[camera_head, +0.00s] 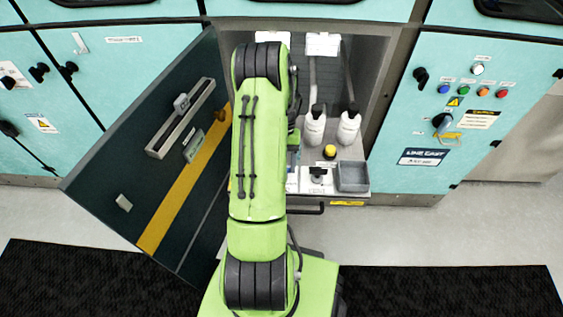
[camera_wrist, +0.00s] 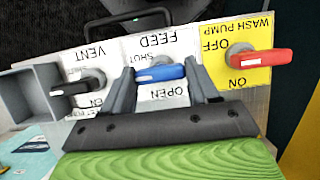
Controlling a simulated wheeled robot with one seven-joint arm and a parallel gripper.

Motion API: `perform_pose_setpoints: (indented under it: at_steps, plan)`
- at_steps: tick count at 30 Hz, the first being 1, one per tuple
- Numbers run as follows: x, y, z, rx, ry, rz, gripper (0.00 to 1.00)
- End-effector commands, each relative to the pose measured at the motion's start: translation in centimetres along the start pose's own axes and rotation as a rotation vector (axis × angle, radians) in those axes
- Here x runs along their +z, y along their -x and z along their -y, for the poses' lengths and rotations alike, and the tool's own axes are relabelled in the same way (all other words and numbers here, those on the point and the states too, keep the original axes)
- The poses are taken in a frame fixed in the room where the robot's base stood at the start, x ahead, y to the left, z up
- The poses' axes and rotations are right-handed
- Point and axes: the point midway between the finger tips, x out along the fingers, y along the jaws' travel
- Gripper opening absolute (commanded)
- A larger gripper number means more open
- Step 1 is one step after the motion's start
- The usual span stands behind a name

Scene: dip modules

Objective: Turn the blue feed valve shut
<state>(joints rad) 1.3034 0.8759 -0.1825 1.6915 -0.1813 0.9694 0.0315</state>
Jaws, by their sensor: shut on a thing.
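The blue feed valve handle (camera_wrist: 158,73) lies roughly crosswise in the wrist view, on a white plate marked FEED. Its SHUT label (camera_wrist: 140,58) is on the far side and its OPEN label (camera_wrist: 166,92) on the near side; the lettering appears upside down. My gripper (camera_wrist: 160,70) has one finger at each end of the blue handle and is shut on it. In the head view my green arm hides the blue handle and most of the gripper.
A red wash pump handle (camera_wrist: 260,57) is right of the gripper, and a black vent handle (camera_wrist: 78,86) is left. A grey bin (camera_head: 352,177) adjoins the panel. White bottles (camera_head: 314,128) stand behind. The open dark door (camera_head: 150,150) is left of my arm.

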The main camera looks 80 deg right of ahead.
Motion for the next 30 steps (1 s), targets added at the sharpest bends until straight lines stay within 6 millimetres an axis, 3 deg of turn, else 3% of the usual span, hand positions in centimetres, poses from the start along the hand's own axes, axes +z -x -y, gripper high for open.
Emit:
perform_pose_setpoints:
  at_steps: [14, 15, 20, 30]
  plan:
    - [-0.07, 0.03, -0.01, -0.006, -0.016, -0.003, 0.29]
    - [-0.06, 0.03, -0.01, -0.006, -0.016, -0.003, 0.61]
    - [-0.05, 0.02, -0.01, -0.006, -0.015, -0.002, 0.85]
    - [-0.02, 0.75, -0.01, -0.006, -0.013, -0.002, 0.85]
